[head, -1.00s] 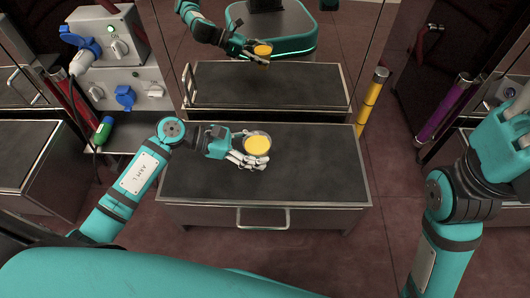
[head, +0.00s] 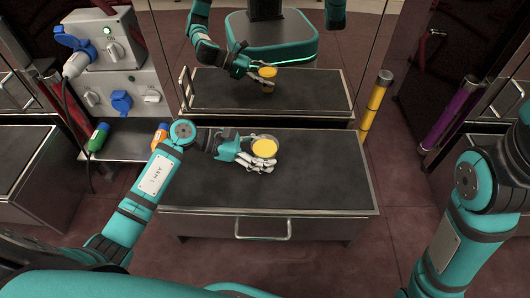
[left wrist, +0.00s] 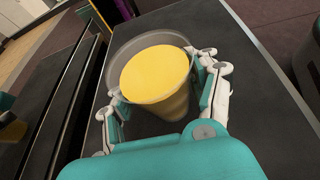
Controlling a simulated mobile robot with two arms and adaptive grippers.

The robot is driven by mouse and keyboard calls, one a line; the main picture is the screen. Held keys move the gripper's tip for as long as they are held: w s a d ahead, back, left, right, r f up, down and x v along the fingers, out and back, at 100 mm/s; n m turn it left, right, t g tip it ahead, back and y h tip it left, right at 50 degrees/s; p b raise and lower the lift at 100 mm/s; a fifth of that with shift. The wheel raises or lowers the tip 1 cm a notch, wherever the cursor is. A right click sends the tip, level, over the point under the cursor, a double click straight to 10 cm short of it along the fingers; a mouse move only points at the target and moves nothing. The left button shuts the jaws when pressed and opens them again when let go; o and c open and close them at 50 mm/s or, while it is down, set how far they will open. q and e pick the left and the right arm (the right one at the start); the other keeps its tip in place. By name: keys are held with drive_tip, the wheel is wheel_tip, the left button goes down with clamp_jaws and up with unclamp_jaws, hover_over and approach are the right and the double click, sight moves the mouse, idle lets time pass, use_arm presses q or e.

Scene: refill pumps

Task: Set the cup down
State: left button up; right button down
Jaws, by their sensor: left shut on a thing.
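A clear cup with yellow liquid (head: 264,147) is upright over the dark-topped metal table (head: 330,185), near its middle. My left gripper (head: 258,158) comes in from the left and is shut around the cup's side. In the left wrist view the cup (left wrist: 158,75) fills the middle, with white fingers on both sides of it. The cup's base is hidden, so I cannot tell whether it touches the table top. My right arm shows at the right edge, with its gripper out of view.
A mirror behind the table reflects the arm and cup (head: 267,72). On the left are a socket box (head: 100,60), a green bottle (head: 98,137) and an orange bottle (head: 160,137). Yellow (head: 375,102) and purple (head: 447,112) tubes stand on the right. The table around the cup is clear.

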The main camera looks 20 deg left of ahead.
use_arm(q)
drive_tip(key=o, duration=1.6)
